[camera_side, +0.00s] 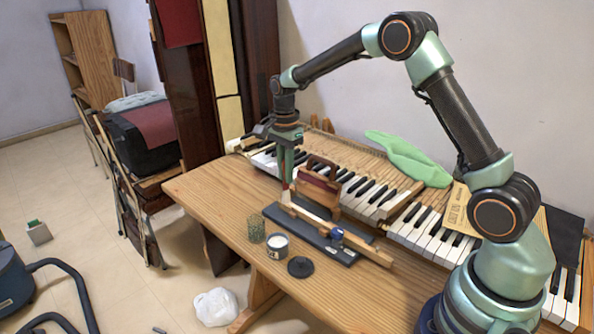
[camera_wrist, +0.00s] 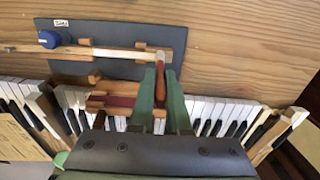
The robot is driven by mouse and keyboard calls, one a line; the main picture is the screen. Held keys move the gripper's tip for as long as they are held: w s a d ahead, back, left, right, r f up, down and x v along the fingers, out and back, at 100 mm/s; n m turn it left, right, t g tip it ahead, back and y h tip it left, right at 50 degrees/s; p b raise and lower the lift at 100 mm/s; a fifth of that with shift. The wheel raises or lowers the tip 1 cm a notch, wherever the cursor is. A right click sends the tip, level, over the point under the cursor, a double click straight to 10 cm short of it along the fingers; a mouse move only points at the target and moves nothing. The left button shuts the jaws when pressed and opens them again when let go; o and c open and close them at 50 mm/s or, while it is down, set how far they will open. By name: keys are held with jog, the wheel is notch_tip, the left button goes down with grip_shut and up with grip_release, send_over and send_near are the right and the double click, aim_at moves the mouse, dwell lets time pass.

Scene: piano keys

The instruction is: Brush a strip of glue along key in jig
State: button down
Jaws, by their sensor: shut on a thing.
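My gripper (camera_side: 286,178) is shut on a brush (camera_wrist: 160,86) with a reddish handle. In the side view the brush (camera_side: 286,195) points down at the left end of the long wooden key (camera_side: 350,246). I cannot tell whether its bristles touch the wood. The key also shows in the wrist view (camera_wrist: 115,53), lying along the dark jig board (camera_wrist: 110,71), with small wood blocks and a blue knob (camera_wrist: 48,39) at its other end. In the side view the jig (camera_side: 275,213) lies flat on the table. A white glue jar (camera_side: 277,246) stands open in front of it.
A dark round lid (camera_side: 301,267) and a greenish mesh cup (camera_side: 256,229) are near the jar. A wooden block tool with a dark red part (camera_side: 318,184) stands behind the jig. Piano keys (camera_side: 420,232) and a green cloth (camera_side: 408,158) lie further back. The table's left end (camera_side: 205,198) is clear.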

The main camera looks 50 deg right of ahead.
jog(key=shift+w, duration=0.85)
jog(key=shift+w+r, duration=0.2)
notch_tip(320, 180, up, 8)
jog(key=shift+f, duration=0.15)
jog(key=shift+s+f, duration=0.1)
jog(key=shift+f, duration=0.05)
